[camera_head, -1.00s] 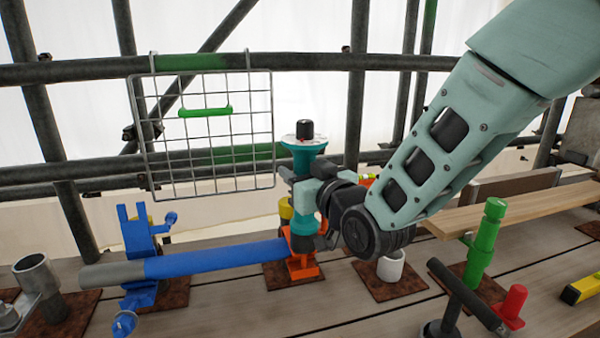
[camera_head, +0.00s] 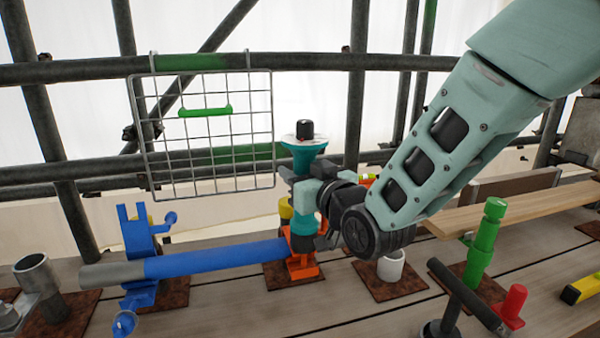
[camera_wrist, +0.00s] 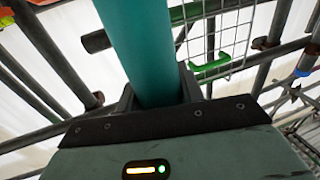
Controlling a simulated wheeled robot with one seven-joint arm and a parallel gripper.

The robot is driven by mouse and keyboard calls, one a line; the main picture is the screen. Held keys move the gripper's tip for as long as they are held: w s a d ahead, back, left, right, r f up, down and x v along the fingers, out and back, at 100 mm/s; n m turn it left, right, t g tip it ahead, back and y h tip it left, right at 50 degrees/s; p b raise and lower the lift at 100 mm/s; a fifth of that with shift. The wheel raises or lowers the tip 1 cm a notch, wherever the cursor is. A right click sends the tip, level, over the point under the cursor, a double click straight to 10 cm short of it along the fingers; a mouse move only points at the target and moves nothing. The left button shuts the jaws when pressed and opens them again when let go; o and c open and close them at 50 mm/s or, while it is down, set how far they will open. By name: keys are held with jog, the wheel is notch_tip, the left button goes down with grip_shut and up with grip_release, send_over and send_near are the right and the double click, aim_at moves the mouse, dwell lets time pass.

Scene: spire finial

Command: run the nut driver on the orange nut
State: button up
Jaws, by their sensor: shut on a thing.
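The teal nut driver (camera_head: 304,226) stands upright in the head view, with a pale disc and black knob on top. My gripper (camera_head: 308,196) is shut around its shaft. In the wrist view the teal shaft (camera_wrist: 140,45) runs up between the jaws (camera_wrist: 155,95). The driver's dark lower end is over the orange clamp (camera_head: 305,268), at the right end of the blue tube (camera_head: 215,260). The orange nut itself is hidden, so I cannot tell whether the driver is seated on it.
A blue clamp (camera_head: 138,240) holds the tube's left part. A wire basket (camera_head: 207,130) hangs behind on the scaffold rail. A green post (camera_head: 484,243), a white cup (camera_head: 391,266) and a dark T-handled tool (camera_head: 468,296) stand at right.

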aim_at(300, 134)
jog(key=shift+f, duration=0.3)
jog(key=shift+r+p, duration=2)
jog(key=shift+r, duration=2.05)
